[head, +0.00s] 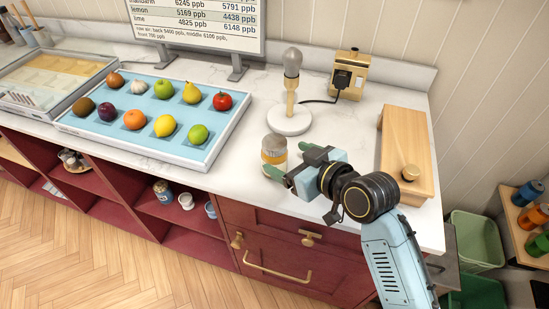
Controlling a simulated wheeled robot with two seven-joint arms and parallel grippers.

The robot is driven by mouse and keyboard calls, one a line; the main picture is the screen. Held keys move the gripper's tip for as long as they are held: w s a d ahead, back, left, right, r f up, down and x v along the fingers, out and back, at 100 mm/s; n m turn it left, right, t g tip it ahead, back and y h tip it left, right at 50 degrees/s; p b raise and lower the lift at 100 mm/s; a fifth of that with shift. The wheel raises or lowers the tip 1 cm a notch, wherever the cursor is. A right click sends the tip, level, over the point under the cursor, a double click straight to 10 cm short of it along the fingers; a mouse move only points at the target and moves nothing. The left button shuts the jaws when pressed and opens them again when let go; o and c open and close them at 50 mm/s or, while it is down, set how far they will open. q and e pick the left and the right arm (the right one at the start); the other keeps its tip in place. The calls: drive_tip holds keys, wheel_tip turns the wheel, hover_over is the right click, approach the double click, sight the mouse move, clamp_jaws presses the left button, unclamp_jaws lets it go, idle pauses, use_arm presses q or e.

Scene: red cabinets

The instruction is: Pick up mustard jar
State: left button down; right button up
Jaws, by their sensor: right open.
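The mustard jar (274,151), a short jar with a pale top and an orange-yellow band, stands upright on the white counter near its front edge in the head view. My right gripper (289,161) comes in from the right, just in front and to the right of the jar. Its green-tipped fingers are open, with one low by the jar's base and the other to its right. I cannot tell whether a finger touches the jar. Nothing shows in its grip. My left gripper is out of view.
A blue tray of fruit (102,141) lies to the left. A bulb on a round white stand (289,121) is behind the jar, with a switch box (349,74) behind it. A wooden box (405,140) is at right. Red cabinets (270,238) are below.

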sight(283, 158)
drive_tip(key=shift+w+a+f, duration=0.15)
drive_tip(key=shift+w+a, duration=0.05)
drive_tip(key=shift+a, duration=0.15)
drive_tip(key=x, duration=0.3)
drive_tip(key=shift+w+a+f+b, duration=0.15)
drive_tip(key=shift+a+f+b, duration=0.05)
drive_tip(key=shift+a+b, duration=0.15)
drive_tip(key=shift+w+a+f, duration=0.1)
drive_tip(key=shift+w+a, duration=0.1)
drive_tip(key=shift+c, duration=1)
drive_tip(key=c, duration=0.9)
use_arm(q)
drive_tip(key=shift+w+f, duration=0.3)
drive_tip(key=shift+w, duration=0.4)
use_arm(e)
drive_tip(key=shift+c, duration=0.7)
